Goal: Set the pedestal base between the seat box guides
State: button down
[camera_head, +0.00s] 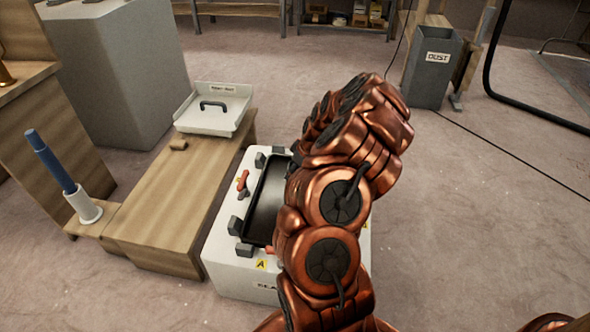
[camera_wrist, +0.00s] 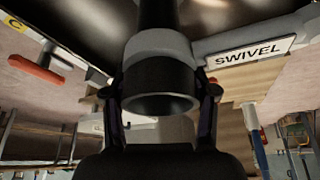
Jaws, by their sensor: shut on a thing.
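In the wrist view my gripper (camera_wrist: 160,92) is shut around a dark round post with a grey collar, which I take to be the pedestal base (camera_wrist: 162,45). A broad dark surface lies beyond it; I cannot tell whether it belongs to the base. In the head view the white seat box (camera_head: 222,262) stands on the floor with a dark recess (camera_head: 265,205) in its top. Dark grey guide blocks (camera_head: 235,226) stand around the recess. My arm hides the box's right part, my gripper and the held base, so their fit cannot be told.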

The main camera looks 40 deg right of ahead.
dwell(0.3)
jog(key=shift+c, duration=1.2)
grip_release()
jog(key=v, duration=1.2)
jog(key=s+a+r+n+g+y+p, duration=0.1)
jog(key=a+r+n+g+p, duration=0.1)
jog(key=a+r+p, duration=1.75)
jog(key=s+a+r+m+g+h+p, duration=0.1)
jog(key=s+a+r+m+g+p, duration=0.1)
jog(key=s+a+r+p, duration=0.4)
jog(key=s+a+r+m+g+h+p, duration=0.1)
jog(key=s+a+r+p, duration=0.4)
jog(key=s+a+r, duration=0.7)
jog(key=s+r+m+g, duration=0.1)
jog(key=s+r, duration=0.4)
jog(key=s, duration=0.2)
jog(key=shift+s+a+p, duration=0.3)
jog(key=shift+a+p, duration=0.05)
jog(key=shift+p, duration=0.05)
